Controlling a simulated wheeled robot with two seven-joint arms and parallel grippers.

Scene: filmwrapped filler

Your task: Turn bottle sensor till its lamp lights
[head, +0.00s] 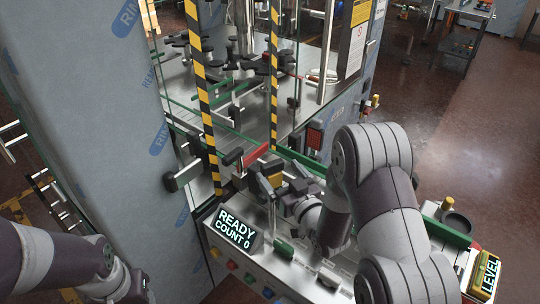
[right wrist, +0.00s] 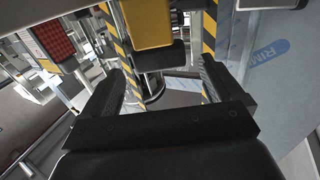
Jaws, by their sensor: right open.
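A small block with a yellow face and dark body, likely the bottle sensor (head: 274,180), sits above the near edge of the machine. In the right wrist view the yellow block (right wrist: 150,24) shows large, ahead of and between the finger lines. My right gripper (head: 276,188) is beside it in the head view; its open fingers (right wrist: 162,78) have nothing between them, and contact is not visible. No lit lamp can be made out on the block. My left arm's end (head: 128,286) is low at the left; its fingers are not clear.
A display (head: 237,229) reads READY COUNT 0. A yellow LEVEL sign (head: 486,274) stands at the right. Striped posts (head: 201,90) and a red bar (head: 256,154) stand close to the right gripper. A wrapped grey panel (head: 105,110) blocks the left.

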